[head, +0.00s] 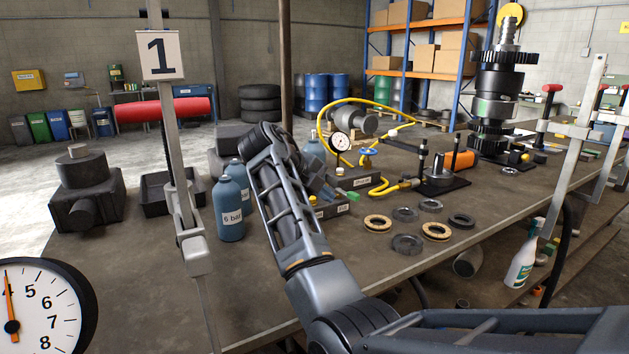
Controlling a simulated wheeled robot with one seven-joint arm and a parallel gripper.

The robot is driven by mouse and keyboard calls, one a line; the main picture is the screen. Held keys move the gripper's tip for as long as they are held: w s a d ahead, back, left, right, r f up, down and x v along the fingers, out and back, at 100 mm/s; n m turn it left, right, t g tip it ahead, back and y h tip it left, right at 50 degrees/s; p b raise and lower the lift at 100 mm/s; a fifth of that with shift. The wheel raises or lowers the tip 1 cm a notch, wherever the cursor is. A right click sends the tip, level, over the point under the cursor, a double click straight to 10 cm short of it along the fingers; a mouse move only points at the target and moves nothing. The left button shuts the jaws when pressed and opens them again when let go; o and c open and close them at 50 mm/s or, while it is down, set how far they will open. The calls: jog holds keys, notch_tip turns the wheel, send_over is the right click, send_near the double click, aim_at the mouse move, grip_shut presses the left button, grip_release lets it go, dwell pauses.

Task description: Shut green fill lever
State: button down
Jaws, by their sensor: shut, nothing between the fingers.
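My gripper (326,191) reaches down to the right from my wrist, just behind my forearm. It is shut and small in the picture, and its fingertips are hard to make out. It is close above a low dark block (331,209) with a pale label and a yellow knob (312,200). A small greenish patch shows by the fingertips; I cannot tell whether it is the green fill lever, its position, or whether the gripper touches it. My forearm hides part of this area.
A blue-grey bottle marked "6 bar" (229,214) stands left of my forearm. A round gauge (340,142), yellow hose (345,106) and blue valve wheel (367,153) are behind the gripper. Several rings lie to the right. A clamp (194,250) with a "1" sign stands left.

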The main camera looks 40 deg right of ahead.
aim_at(347, 193)
jog(key=d, duration=0.1)
jog(key=d+f, duration=0.1)
jog(key=d+p, duration=0.1)
jog(key=d, duration=0.1)
jog(key=shift+s+f, duration=0.2)
jog(key=shift+s, duration=0.1)
jog(key=shift+d+f+p, duration=0.1)
jog(key=shift+d+p, duration=0.2)
jog(key=shift+d, duration=0.5)
